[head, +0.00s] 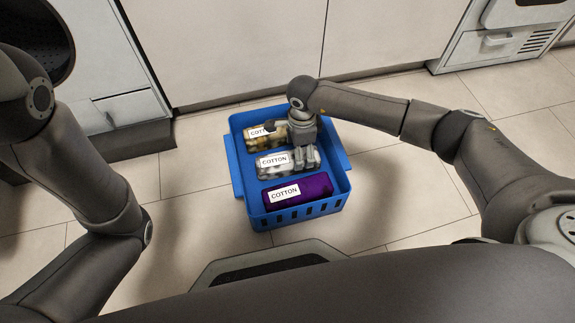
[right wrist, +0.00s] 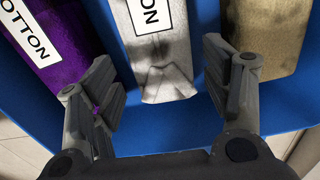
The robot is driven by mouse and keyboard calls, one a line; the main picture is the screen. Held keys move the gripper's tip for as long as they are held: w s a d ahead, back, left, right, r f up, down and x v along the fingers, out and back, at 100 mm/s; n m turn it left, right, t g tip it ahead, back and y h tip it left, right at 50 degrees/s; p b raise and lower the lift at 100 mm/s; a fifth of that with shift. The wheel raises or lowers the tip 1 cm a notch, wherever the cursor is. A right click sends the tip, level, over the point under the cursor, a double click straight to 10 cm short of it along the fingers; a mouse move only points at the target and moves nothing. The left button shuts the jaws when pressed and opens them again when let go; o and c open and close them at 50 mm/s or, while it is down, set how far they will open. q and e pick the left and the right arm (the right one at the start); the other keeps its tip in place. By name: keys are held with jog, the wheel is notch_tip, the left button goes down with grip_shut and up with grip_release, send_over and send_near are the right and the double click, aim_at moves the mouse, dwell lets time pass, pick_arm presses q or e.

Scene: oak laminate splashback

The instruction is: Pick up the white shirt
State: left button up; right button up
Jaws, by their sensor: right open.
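The white shirt (head: 283,173) is a rolled grey-white bundle with a COTTON label, lying in the middle of a blue basket (head: 235,163) on the floor. My right gripper (head: 308,158) is open over the bundle's right end. In the right wrist view the white shirt (right wrist: 165,65) appears between the spread fingers (right wrist: 160,72), with a gap on each side. Whether the fingertips reach down beside it is hard to tell. My left arm shows at the left of the head view, but its gripper is out of frame.
A purple bundle (head: 313,188) lies on the near side of the white one, and a yellowish-beige bundle (head: 276,139) on the far side, partly hidden by my right gripper. White cabinets (head: 225,50) stand behind the basket. Tiled floor around it is clear.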

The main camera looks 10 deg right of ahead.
jog(key=shift+d+f+b, duration=0.15)
jog(key=shift+f+b, duration=2.4)
jog(key=shift+f, duration=0.2)
jog(key=shift+r, duration=0.1)
jog(key=c, duration=0.9)
jog(key=shift+r, duration=0.1)
